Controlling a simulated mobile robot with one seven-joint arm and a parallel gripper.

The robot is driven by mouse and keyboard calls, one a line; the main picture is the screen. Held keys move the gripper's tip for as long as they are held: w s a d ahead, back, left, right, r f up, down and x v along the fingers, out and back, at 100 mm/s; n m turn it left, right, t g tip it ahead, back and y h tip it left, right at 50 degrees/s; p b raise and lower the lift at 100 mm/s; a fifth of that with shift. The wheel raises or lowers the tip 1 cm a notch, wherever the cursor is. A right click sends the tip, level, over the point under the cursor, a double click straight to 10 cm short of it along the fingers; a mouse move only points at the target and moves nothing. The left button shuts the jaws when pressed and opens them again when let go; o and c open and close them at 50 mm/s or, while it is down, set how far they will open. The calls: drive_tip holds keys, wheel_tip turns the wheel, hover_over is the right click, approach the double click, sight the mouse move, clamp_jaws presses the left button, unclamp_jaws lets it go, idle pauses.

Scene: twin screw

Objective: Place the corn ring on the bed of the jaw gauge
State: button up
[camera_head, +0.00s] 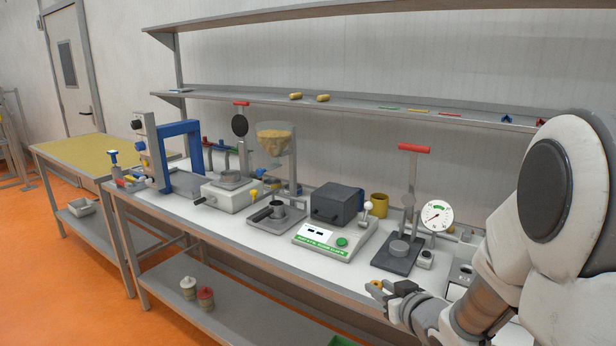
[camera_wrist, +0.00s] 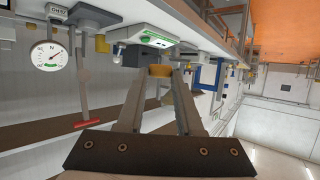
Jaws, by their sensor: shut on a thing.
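My gripper (camera_head: 383,288) is at the front edge of the bench at lower right, shut on a small yellow corn ring (camera_head: 376,285). In the wrist view the ring (camera_wrist: 160,70) shows between the two fingertips (camera_wrist: 159,76). The ring is apart from the bench devices. A device that looks like the jaw gauge stands behind and to the right of the ring, with a dark base (camera_head: 385,262), a grey round bed (camera_head: 399,249), a red-topped lever (camera_head: 414,149) and a white dial (camera_head: 437,215). The dial also shows in the wrist view (camera_wrist: 48,56). The bed looks empty.
A green-and-white scale (camera_head: 322,240) with a dark box on it stands left of the gauge. A yellow cup (camera_head: 379,204) is behind. A hopper device (camera_head: 275,140) and a blue frame (camera_head: 180,155) are further left. My arm covers the bench's right end.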

drive_tip(key=s+d+f+m+h+b, duration=0.1)
drive_tip(key=d+m+h+b, duration=0.1)
drive_tip(key=d, duration=0.8)
drive_tip(key=s+d+f+m+h+b, duration=0.1)
drive_tip(key=d+m+h+b, duration=0.1)
drive_tip(key=d, duration=0.9)
drive_tip(key=h+b, duration=0.1)
drive_tip(key=b, duration=0.1)
drive_tip(key=shift+s+f+m+h+b, duration=0.3)
drive_tip(key=shift+s+h, duration=0.05)
drive_tip(key=shift+h, duration=0.05)
drive_tip(key=shift+d, duration=0.1)
drive_tip(key=w+a+f+b, duration=0.1)
drive_tip(key=w+a+f, duration=0.1)
drive_tip(key=w, duration=0.1)
drive_tip(key=w+a+f+b, duration=0.1)
drive_tip(key=w+a+f, duration=0.1)
drive_tip(key=w, duration=0.1)
drive_tip(key=w+a+f, duration=0.3)
drive_tip(key=shift+w+b, duration=0.2)
drive_tip(key=shift+b, duration=0.2)
drive_tip(key=shift+f+b, duration=0.55)
drive_tip(key=shift+f, duration=1.25)
